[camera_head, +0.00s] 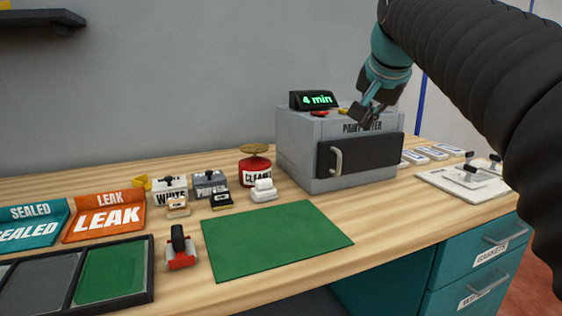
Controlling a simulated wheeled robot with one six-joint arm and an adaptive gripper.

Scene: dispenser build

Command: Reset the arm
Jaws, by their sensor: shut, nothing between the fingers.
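My gripper (366,110) is shut and empty. It hangs at the end of my dark, ribbed arm, at the top right corner of the grey paint box machine (298,150). Whether it touches the machine's top I cannot tell. The machine has a dark front door (365,154) with a light handle (336,160), and the door looks closed. A display (316,99) on its top reads "4 min" in green. A red button (319,113) is below the display, and a small yellow part (343,111) is beside my gripper.
A green mat (275,240) lies bare on the wooden bench. A red can (256,172) and small containers stand behind. A white plate (450,190) is right.

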